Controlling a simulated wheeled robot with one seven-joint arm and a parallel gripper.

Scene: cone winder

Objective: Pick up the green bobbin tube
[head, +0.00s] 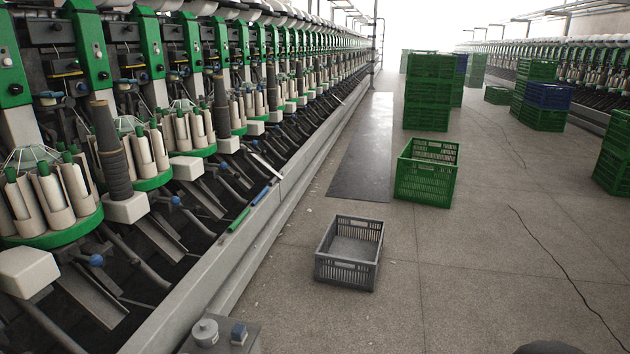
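A green bobbin tube (239,219) lies on the long grey ledge along the front of the winder, left of the picture's middle. A blue tube (261,195) lies just beyond it on the same ledge, apart from it. Green tube tips also stick out of the round magazines, such as the near one (43,168). My gripper is not in view, so I cannot see whether it is open or shut.
An empty grey crate (348,273) stands on the floor right of the ledge. A green crate (428,193) stands behind it, with stacked green crates (428,103) farther back. A dark mat (364,150) lies along the winder.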

